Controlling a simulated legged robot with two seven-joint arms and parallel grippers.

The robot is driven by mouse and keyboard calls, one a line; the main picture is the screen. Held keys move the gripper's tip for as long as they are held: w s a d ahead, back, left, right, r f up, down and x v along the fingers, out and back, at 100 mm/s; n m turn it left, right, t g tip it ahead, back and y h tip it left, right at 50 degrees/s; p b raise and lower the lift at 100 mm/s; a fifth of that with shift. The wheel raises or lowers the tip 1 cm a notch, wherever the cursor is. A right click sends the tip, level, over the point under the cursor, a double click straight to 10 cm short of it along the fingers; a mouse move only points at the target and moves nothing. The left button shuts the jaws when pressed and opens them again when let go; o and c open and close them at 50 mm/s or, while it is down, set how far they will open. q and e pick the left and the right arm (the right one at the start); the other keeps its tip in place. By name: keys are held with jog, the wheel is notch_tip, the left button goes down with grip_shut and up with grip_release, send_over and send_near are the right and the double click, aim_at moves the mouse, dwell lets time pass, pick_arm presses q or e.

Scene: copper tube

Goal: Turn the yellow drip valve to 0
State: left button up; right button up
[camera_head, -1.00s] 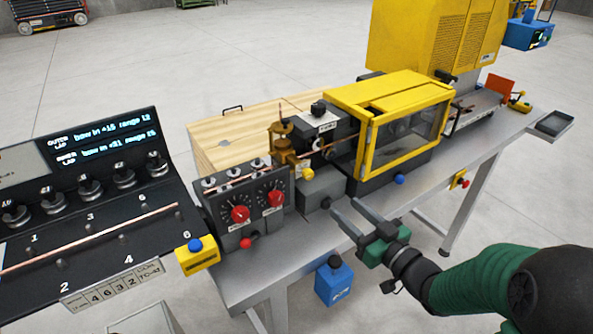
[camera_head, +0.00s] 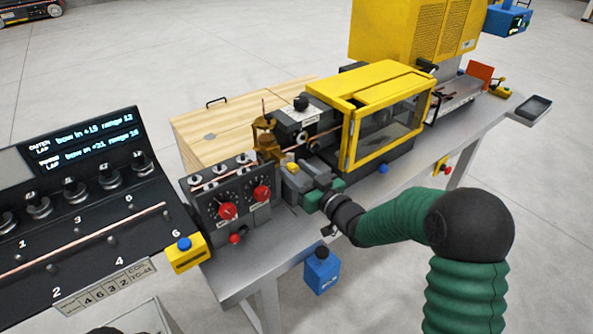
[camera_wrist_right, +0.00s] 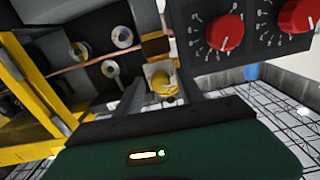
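The yellow drip valve (camera_wrist_right: 163,82) is a small yellow knob under a brass fitting (camera_head: 265,138) on the bench machine. In the head view the knob (camera_head: 292,167) is small and partly hidden by my right gripper. My right gripper (camera_head: 296,178) reaches in from the right, low in front of the machine. In the right wrist view its two fingers (camera_wrist_right: 160,92) are spread, with the knob between or just beyond their tips. I cannot tell whether they touch it. No scale or 0 mark on the valve is readable. My left gripper is not in view.
A control box with two red dials (camera_head: 228,210) stands close left of the gripper. The yellow-framed guard (camera_head: 385,115) is close on the right. A copper tube (camera_head: 90,238) lies across the black panel. A yellow box with a blue button (camera_head: 186,253) sits at the bench edge.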

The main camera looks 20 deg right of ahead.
grip_shut()
jog(key=n+b, duration=0.1)
jog(key=b, duration=0.1)
jog(key=n+b, duration=0.1)
jog(key=b, duration=0.1)
jog(key=shift+f, duration=0.35)
jog(key=shift+r+n+b, duration=0.25)
jog(key=shift+n+b, duration=0.3)
jog(key=shift+n, duration=0.25)
jog(key=shift+r, duration=0.1)
jog(key=shift+o, duration=0.6)
grip_release()
jog(key=shift+s, duration=0.1)
